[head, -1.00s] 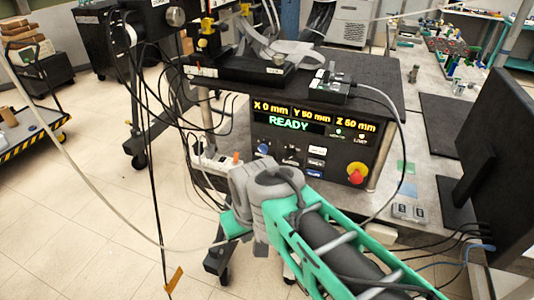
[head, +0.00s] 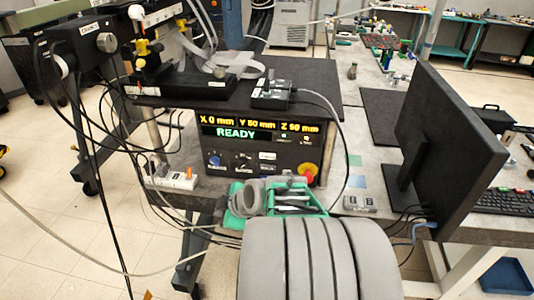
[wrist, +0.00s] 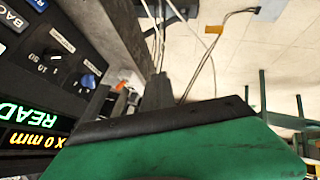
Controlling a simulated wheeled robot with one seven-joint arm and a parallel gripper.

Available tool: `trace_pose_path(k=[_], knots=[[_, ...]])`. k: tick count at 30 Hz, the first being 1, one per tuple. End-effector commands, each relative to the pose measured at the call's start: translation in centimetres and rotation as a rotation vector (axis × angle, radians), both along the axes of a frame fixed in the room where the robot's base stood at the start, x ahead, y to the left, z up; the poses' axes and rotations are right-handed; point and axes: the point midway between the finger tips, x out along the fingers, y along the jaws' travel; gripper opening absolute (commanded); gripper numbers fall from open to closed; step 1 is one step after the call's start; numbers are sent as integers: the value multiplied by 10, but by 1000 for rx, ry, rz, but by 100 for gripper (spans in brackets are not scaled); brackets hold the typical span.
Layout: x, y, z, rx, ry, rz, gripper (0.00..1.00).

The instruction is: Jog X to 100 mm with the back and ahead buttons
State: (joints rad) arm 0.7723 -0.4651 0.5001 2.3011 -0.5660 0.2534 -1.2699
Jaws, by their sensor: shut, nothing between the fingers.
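The control panel (head: 226,152) faces me under the black stage. The BACK button (wrist: 10,18) is at the upper left of the wrist view, where the panel is upside down and partly cut off. A blue button (wrist: 38,4) is beside it at the top edge. In the head view a white button (head: 267,156) shows; its label is unreadable.
A red emergency stop (head: 307,170) is at the panel's right. A power strip (head: 172,178) with cables is at its left. A monitor (head: 450,150) stands to the right. Loose cables hang at the left. Two knobs are on the panel, one blue (head: 215,159).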

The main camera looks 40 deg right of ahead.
Motion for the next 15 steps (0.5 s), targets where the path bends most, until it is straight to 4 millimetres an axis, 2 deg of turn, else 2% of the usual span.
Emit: trace_pose_path(k=[1,3,6,9,15], knots=[[-2,-34,4,-67,-88,11,0],[-4,-73,12,-198,-214,33,0],[-14,-113,23,-356,-322,25,0],[-21,-134,29,-447,-365,12,0],[-23,-140,31,-482,-378,11,0]])
